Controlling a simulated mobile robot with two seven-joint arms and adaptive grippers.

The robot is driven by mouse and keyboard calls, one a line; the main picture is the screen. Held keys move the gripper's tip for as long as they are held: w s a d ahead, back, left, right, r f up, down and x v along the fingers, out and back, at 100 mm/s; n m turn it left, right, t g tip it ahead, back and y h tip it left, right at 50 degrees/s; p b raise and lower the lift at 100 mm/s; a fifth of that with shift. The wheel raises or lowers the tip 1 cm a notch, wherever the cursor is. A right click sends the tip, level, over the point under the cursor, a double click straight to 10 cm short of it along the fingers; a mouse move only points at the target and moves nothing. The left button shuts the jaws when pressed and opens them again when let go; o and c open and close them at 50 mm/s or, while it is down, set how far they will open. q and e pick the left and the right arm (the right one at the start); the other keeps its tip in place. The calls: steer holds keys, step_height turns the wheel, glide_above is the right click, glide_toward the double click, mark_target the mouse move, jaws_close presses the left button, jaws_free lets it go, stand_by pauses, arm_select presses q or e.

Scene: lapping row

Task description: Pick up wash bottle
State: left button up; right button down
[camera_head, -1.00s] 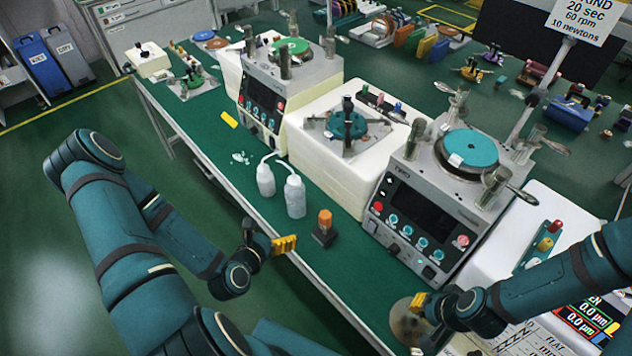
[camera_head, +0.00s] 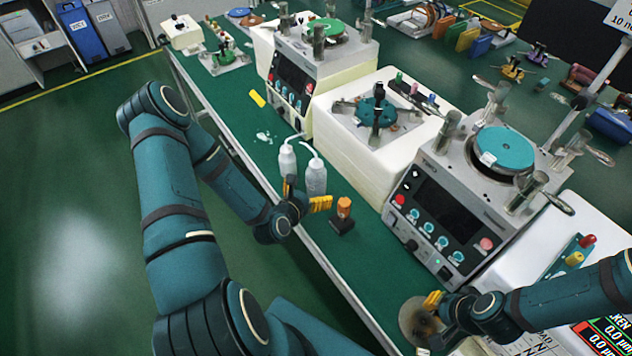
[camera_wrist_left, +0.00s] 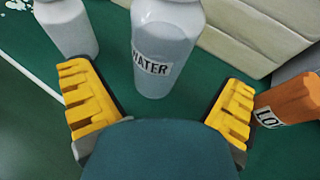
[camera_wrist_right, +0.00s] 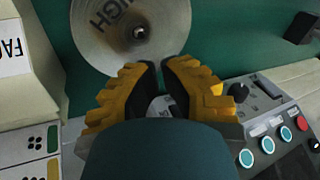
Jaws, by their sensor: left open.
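Two pale wash bottles with bent spouts stand upright near the front edge of the green bench. One, the water bottle (camera_head: 315,178), is marked WATER in the left wrist view (camera_wrist_left: 166,40). The other bottle (camera_head: 287,160) stands to its left. My left gripper (camera_head: 305,196) is open just in front of the water bottle. In the left wrist view its yellow fingers (camera_wrist_left: 160,108) are spread either side of the bottle's lower part, without closing on it. My right gripper (camera_wrist_right: 160,72) has its fingertips close together near a grey disc; whether it grips anything is unclear.
The grey disc (camera_wrist_right: 105,38) is marked HIGH. Lapping machines (camera_head: 455,195) and a white box (camera_head: 350,150) stand behind the bottles.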

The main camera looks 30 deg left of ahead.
arm_select(q)
steer(key=x, duration=0.4)
steer(key=shift+w, duration=0.2)
arm_select(e)
steer(key=shift+f, duration=0.1)
arm_select(q)
steer(key=c, duration=1.4)
